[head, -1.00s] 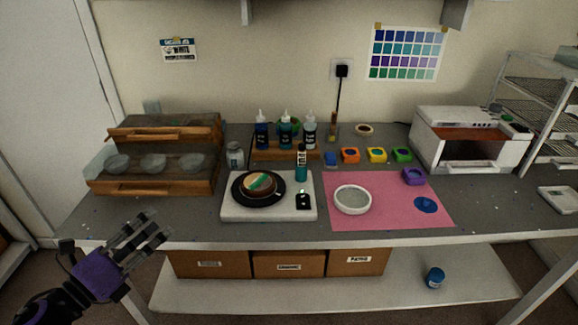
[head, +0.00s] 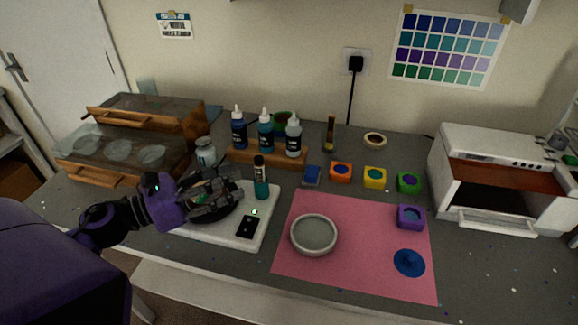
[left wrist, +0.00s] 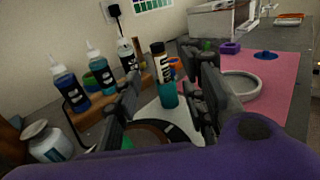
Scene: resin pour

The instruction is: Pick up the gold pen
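A slim, upright gold-brown item (head: 330,132) stands at the back of the bench, right of the dropper bottles; it may be the gold pen, but it is too small to be sure. My left gripper (head: 233,196) is over the black turntable (head: 228,220) and hides most of the round piece on it. Its fingers are spread and empty. My right gripper is out of view.
Dropper bottles (head: 265,132) stand on a wooden rack behind the left gripper. A white base (head: 258,215) carries the turntable. A pink mat (head: 355,270) with a pale round dish (head: 314,235) lies to the right. Several colored pots line its back edge. A white oven (head: 500,170) stands right.

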